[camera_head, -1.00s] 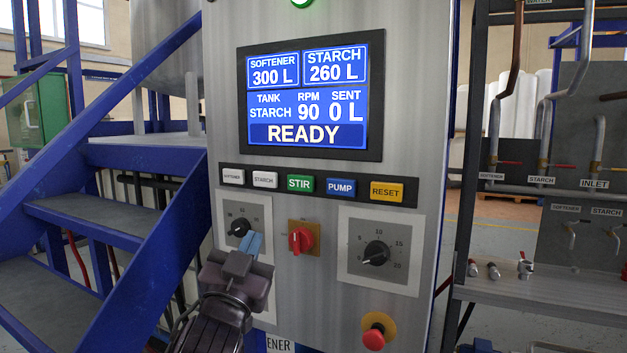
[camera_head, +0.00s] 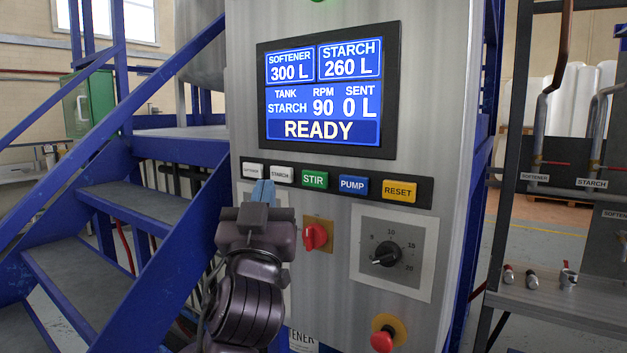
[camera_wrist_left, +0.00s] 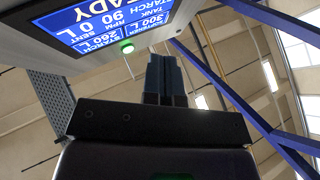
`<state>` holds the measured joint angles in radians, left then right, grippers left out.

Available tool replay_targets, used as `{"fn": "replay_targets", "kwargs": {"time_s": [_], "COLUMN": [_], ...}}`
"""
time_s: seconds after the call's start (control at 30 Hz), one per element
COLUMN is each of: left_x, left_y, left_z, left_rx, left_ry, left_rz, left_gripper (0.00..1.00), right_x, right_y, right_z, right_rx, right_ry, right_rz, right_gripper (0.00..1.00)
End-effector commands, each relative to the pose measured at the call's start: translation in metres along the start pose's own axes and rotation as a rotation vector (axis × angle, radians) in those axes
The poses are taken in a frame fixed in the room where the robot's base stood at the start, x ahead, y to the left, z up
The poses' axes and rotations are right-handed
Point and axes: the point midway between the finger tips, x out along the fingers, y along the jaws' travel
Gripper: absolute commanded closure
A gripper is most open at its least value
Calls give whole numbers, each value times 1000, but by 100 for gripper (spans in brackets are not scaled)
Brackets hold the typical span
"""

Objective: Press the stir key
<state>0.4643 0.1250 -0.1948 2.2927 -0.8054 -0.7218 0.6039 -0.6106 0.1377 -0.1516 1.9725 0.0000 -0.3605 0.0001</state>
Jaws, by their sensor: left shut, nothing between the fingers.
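The green STIR key (camera_head: 315,179) sits in the black key strip on the steel control panel, between the white STARCH key (camera_head: 282,174) and the blue PUMP key (camera_head: 353,186). My left gripper (camera_head: 263,192) is shut and empty. Its blue fingertips point up just below the white keys, left of and lower than the STIR key. In the left wrist view the shut fingers (camera_wrist_left: 165,78) point toward the upper panel; the keys do not show there. The screen (camera_head: 328,91) reads READY, tank STARCH, RPM 90, SENT 0 L. My right gripper is not in view.
A yellow RESET key (camera_head: 400,191) ends the strip. Below are a red switch (camera_head: 315,237), a black dial (camera_head: 387,254) and a red stop button (camera_head: 382,341). Blue stairs (camera_head: 130,215) stand left, a pipe rack with a shelf (camera_head: 560,300) right.

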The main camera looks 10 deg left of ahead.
Motion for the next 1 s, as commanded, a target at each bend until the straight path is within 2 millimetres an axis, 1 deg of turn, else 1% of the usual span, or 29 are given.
{"fn": "replay_targets", "kwargs": {"time_s": [0.23,0.37,0.8,1.0], "left_x": [2,8,43,55], "left_y": [2,6,32,41], "left_z": [1,6,33,42], "left_rx": [1,3,3,1], "left_ry": [0,1,0,0], "left_rz": [1,2,2,1], "left_gripper": [100,100,100,100], "right_x": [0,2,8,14], "right_y": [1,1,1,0], "right_z": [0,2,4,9], "right_rx": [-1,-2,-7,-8], "right_ry": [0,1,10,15], "right_rz": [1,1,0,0], "right_gripper": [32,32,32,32]}}
